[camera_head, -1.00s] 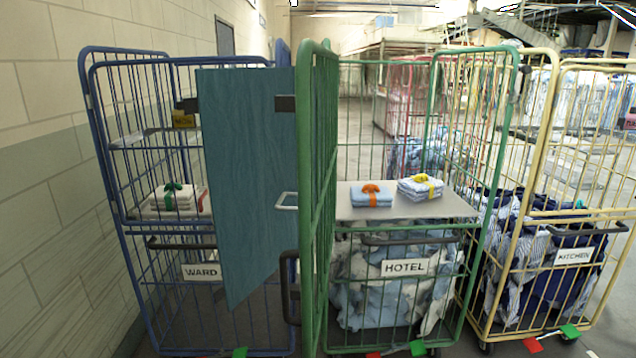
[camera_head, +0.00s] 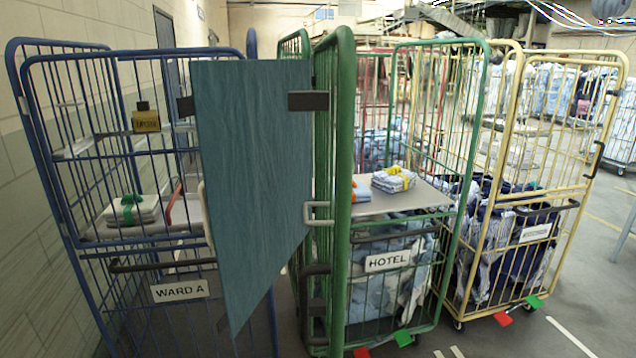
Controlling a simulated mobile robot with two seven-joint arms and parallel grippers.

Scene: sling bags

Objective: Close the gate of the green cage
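The green cage (camera_head: 489,62) stands in the middle, with a sign reading HOTEL (camera_head: 388,261) on its lower front. Its green gate (camera_head: 347,120) is swung out towards me, seen nearly edge-on, so the upper front of the cage is open. A dark handle (camera_head: 314,290) shows low beside the gate's edge. Inside, a grey shelf (camera_head: 415,196) bears folded linen with a yellow tie (camera_head: 394,179) and a pale blue bundle partly hidden by the gate. Bagged laundry sits below. Neither of my grippers is in view.
A blue-green panel (camera_head: 250,190) with a metal handle stands just left of the gate, before the blue cage (camera_head: 35,100) marked WARD A. A yellow cage (camera_head: 612,70) stands at right. Red (camera_head: 503,319) and green (camera_head: 533,301) pedals stick out at its base.

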